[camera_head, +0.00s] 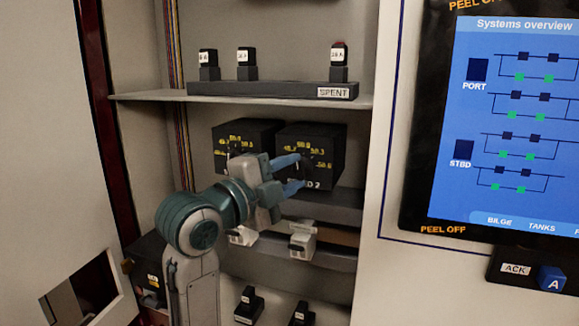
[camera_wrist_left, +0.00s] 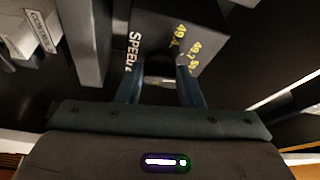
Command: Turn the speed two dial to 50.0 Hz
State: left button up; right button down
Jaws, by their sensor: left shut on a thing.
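The speed two box (camera_head: 325,150) is a black cube at the right of a pair on the middle shelf. Yellow numbers ring its face, with 50.3 and 50.6 readable at the right. Its dark dial (camera_head: 305,172) is largely covered by my left gripper (camera_head: 297,173). The blue fingers are shut on the dial. In the left wrist view the fingers flank the dark dial (camera_wrist_left: 160,68) below yellow numbers such as 49.4 and 49.7. The dial's pointer cannot be made out. My right gripper is not in view.
A second dial box (camera_head: 235,135) stands just left, partly behind my left arm. Above is a shelf with a SPENT rack (camera_head: 270,90) holding breakers. White breakers (camera_head: 302,246) sit below. A systems screen (camera_head: 515,120) and ACK button (camera_head: 551,278) are at the right.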

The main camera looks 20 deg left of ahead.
pick_arm(q)
jog(key=shift+m+g+p, duration=0.4)
jog(key=shift+m+p, duration=0.15)
jog(key=shift+m, duration=0.45)
jog(key=o, duration=1)
jog(key=b+v, duration=0.9)
jog(key=v, duration=0.1)
jog(key=shift+s+a+r, duration=0.1)
jog(key=shift+s+a, duration=0.05)
jog(key=shift+s, duration=0.2)
